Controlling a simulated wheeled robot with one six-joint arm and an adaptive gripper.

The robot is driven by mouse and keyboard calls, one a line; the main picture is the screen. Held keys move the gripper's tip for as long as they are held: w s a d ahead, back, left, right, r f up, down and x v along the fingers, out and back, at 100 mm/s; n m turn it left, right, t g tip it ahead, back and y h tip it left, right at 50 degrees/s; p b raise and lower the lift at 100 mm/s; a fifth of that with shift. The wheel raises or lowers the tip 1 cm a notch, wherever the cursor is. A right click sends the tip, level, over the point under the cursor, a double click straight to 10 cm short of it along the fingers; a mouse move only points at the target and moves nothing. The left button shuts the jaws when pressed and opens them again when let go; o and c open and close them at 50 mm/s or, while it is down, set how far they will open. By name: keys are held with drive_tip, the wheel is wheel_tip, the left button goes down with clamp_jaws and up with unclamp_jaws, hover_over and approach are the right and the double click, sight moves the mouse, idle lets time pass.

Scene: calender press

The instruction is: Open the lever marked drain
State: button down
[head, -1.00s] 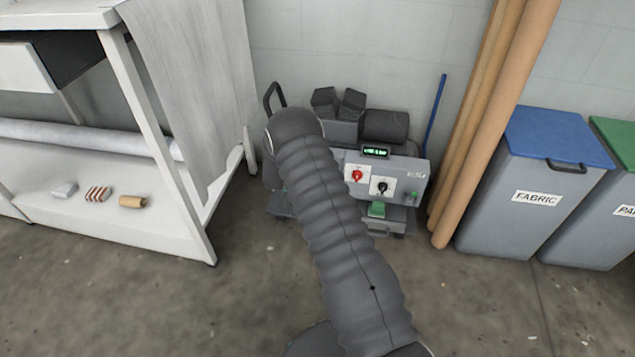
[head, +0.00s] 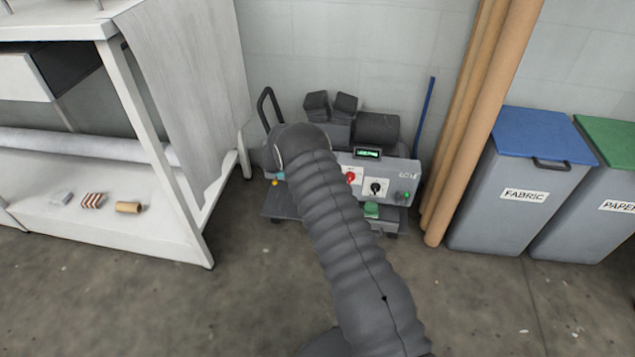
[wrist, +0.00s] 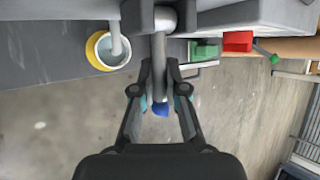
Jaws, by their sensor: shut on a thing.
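In the wrist view, a grey lever (wrist: 159,60) with a blue tip (wrist: 160,109) runs from under the machine's edge. My gripper (wrist: 160,82) is shut on this lever, with one finger on each side of it. No drain marking is readable in either view, so I cannot tell from a label which lever this is. A second handle with a green tip (wrist: 274,59) comes off a red block (wrist: 238,41) to the right. In the head view my arm hides the gripper and the held lever.
A grey pipe reaches into a yellow-rimmed cup (wrist: 91,55) left of the lever. The grey machine (head: 338,200) stands by the wall, between a white table (head: 110,232) and cardboard tubes (head: 470,130). Bins (head: 500,220) stand right.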

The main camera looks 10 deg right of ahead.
drive_tip(key=c, duration=1.2)
unclamp_jaws()
drive_tip(key=shift+r, duration=0.1)
drive_tip(key=v, duration=1.2)
